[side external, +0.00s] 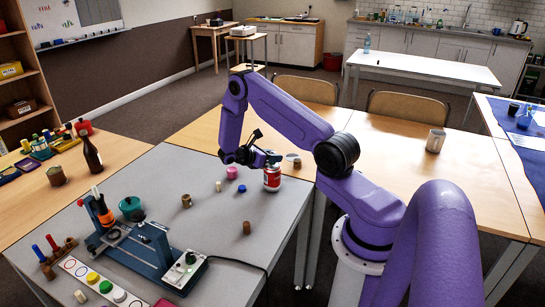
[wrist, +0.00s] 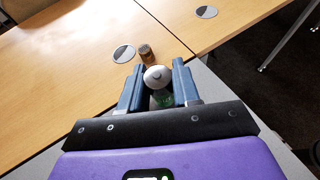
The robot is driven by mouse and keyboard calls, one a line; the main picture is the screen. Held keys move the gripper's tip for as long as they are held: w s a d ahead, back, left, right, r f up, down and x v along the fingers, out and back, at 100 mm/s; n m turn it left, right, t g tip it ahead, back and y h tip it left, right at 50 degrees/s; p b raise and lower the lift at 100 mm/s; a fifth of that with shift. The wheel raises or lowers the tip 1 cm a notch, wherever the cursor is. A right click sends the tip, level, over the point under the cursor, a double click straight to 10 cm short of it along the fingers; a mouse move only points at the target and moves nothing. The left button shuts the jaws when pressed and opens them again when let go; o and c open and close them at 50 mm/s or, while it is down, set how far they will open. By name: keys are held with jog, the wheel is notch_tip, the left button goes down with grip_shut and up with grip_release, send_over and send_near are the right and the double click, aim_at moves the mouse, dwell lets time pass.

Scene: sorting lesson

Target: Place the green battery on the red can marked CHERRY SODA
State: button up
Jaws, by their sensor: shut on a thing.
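The red can (side external: 272,180) with a white band stands upright near the far right corner of the grey table (side external: 215,262). Its lettering is too small to read. My gripper (side external: 271,158) is right at the can's top in the side view. In the wrist view my gripper (wrist: 158,76) is shut on the green battery (wrist: 163,99), with its pale round end facing the camera and green showing below. The battery cannot be made out in the side view, and the can is hidden in the wrist view. I cannot tell whether the battery touches the can.
A pink cylinder (side external: 231,173), a blue piece (side external: 242,188) and several small cylinders stand left of the can. A blue-grey apparatus (side external: 140,245) fills the table's front left. A small brown cylinder (wrist: 146,53) stands on the wooden table beyond the gripper.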

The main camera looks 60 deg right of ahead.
jog(key=shift+f, duration=0.1)
jog(key=o, duration=1.1)
jog(key=shift+c, duration=0.2)
